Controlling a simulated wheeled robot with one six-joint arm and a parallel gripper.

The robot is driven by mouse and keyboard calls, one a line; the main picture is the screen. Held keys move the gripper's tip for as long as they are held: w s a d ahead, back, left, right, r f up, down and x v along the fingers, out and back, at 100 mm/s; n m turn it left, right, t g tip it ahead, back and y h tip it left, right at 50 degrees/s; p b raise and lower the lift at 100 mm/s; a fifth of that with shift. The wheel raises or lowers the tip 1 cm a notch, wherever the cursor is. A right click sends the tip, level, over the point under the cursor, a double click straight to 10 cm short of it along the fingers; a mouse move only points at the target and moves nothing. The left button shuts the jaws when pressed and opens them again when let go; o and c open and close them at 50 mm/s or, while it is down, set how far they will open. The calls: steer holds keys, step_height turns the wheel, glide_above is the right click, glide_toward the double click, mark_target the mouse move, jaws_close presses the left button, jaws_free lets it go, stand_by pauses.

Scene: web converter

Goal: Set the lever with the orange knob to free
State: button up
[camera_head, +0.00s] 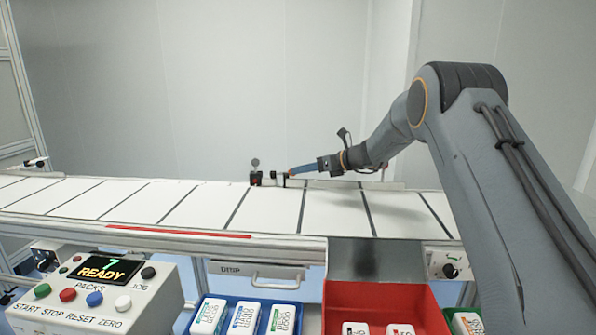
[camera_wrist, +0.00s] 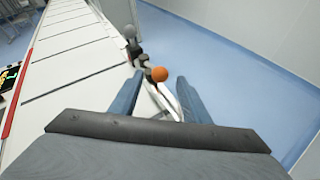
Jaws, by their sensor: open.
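The orange knob (camera_wrist: 158,74) shows in the wrist view at the far edge of the white conveyor. It appears between the tips of my gripper's two fingers (camera_wrist: 158,80), which are spread apart with gaps on both sides. I cannot tell whether the knob is at fingertip depth or beyond. Its dark lever lies just behind and below it, partly hidden. In the head view my gripper (camera_head: 292,172) reaches left along the conveyor's back edge, and the knob is too small to make out surely. No free marking is readable.
The control box (camera_head: 95,290), blue tray (camera_head: 190,318) and red bin (camera_head: 437,312) are at the front.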

steer(key=shift+x, duration=1.8)
steer(key=shift+d, duration=0.1)
jaws_close()
